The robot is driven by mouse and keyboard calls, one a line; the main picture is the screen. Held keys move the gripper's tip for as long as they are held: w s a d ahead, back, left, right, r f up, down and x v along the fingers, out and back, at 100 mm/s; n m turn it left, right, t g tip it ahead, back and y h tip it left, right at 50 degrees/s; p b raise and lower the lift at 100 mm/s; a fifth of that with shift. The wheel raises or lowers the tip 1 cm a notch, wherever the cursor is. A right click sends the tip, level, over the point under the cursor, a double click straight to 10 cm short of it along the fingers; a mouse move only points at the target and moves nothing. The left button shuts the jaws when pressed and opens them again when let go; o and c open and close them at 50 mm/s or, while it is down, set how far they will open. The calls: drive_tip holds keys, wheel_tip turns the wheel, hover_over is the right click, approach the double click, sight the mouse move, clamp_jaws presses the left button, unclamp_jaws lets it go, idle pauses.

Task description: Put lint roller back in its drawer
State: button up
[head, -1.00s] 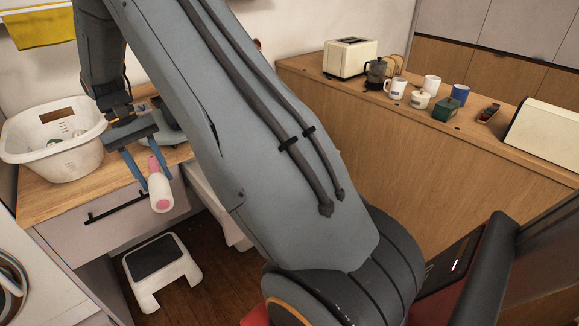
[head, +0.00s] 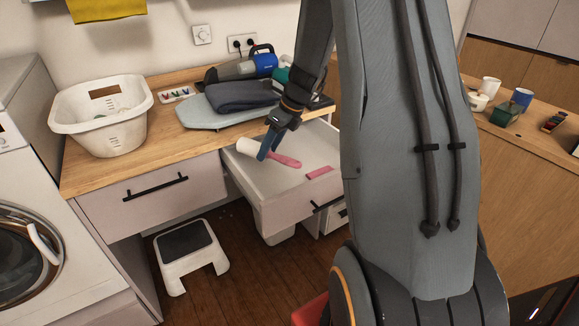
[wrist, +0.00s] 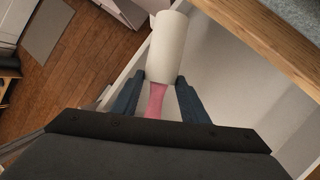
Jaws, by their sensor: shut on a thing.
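The lint roller has a white roll (head: 247,146) and a pink handle (head: 285,161). My gripper (head: 268,146) is shut on it, above the open drawer (head: 282,211) under the counter. In the wrist view the lint roller (wrist: 167,48) sits between the blue fingers (wrist: 157,97), which grip it where the handle meets the roll. The pale drawer interior (wrist: 225,80) shows behind it there. A flat pink item (head: 318,172) lies in the drawer near its front right. I cannot tell from the head view exactly how high the roller is above the drawer floor.
A closed drawer (head: 155,196) is left of the open one. The wooden counter edge (head: 150,170) overhangs the drawer's back. A white basket (head: 102,128), an ironing board (head: 215,108) and folded dark cloth (head: 240,96) lie on top. A step stool (head: 188,252) stands on the floor.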

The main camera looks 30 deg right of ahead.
drive_tip(key=d+m, duration=0.1)
drive_tip(key=d+f+m+t, duration=0.1)
drive_tip(key=m, duration=0.1)
drive_tip(key=s+d+m+h, duration=0.1)
drive_tip(key=d, duration=0.1)
drive_tip(key=shift+f+m+t, duration=0.15)
drive_tip(key=shift+m+t, duration=0.15)
drive_tip(key=shift+m, duration=0.1)
drive_tip(key=shift+c, duration=0.2)
wheel_tip(320, 180, down, 5)
drive_tip(key=shift+d+f+b, duration=0.1)
drive_tip(key=shift+d+b, duration=0.05)
drive_tip(key=shift+b, duration=0.15)
drive_tip(key=shift+f, duration=2.15)
drive_tip(key=o, duration=1.1)
drive_tip(key=shift+f, duration=0.1)
drive_tip(key=shift+c, duration=0.2)
